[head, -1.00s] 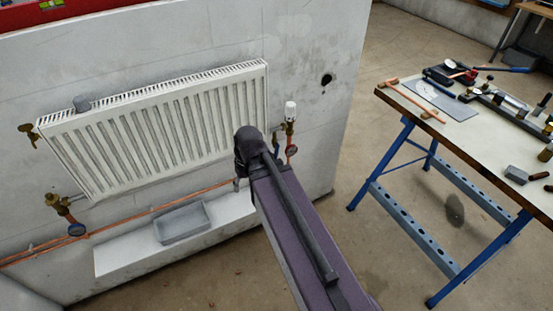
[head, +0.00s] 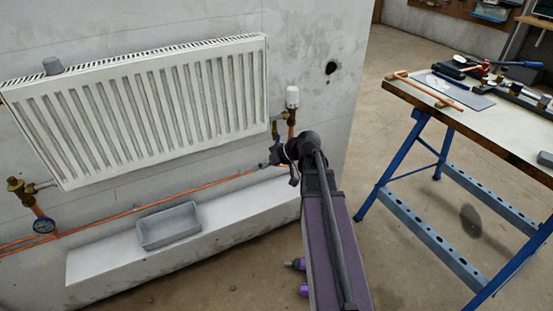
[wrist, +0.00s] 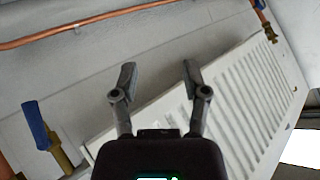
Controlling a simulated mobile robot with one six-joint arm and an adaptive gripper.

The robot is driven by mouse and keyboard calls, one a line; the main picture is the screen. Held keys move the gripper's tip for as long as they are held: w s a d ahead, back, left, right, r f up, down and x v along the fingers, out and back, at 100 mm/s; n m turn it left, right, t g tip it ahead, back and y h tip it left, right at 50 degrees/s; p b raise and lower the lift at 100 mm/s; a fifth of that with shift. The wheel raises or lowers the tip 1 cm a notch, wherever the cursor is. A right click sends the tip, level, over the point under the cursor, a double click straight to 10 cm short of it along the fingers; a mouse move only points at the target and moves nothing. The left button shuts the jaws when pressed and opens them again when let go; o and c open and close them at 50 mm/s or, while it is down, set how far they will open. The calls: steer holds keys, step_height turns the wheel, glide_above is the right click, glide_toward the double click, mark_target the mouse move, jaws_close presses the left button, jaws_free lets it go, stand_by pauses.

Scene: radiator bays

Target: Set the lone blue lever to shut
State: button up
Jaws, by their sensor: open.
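The blue lever (head: 275,130) shows small at the radiator's lower right corner in the head view, beside a brass valve with a white cap (head: 292,97). In the wrist view the blue lever (wrist: 37,125) is larger, at the left, mounted on a brass fitting (wrist: 61,155). It lies roughly lengthwise in the picture; I cannot tell its exact setting. My gripper (wrist: 158,73) is open and empty, with the lever to the left of its fingers and apart from them. In the head view my gripper (head: 265,164) is below the lever, in front of the wall.
A copper pipe (head: 120,215) runs below, above a ledge with a grey tray (head: 168,240). A blue-legged workbench (head: 470,110) stands right.

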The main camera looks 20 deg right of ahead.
steer(key=w+d+f+t+y+b, duration=0.1)
steer(key=d+f+t+b, duration=0.1)
steer(key=d+t+b, duration=0.2)
steer(key=w+d+f+n+t+b, duration=0.1)
steer(key=d+f+t+b, duration=0.2)
steer(key=d+b, duration=0.8)
steer(key=d+t, duration=0.2)
steer(key=d, duration=0.3)
steer(key=shift+w+d+f+n+y, duration=0.2)
steer(key=shift+w+n+y, duration=0.1)
steer(key=shift+w+y, duration=0.1)
steer(key=x, duration=1.3)
steer(key=shift+w+a, duration=0.3)
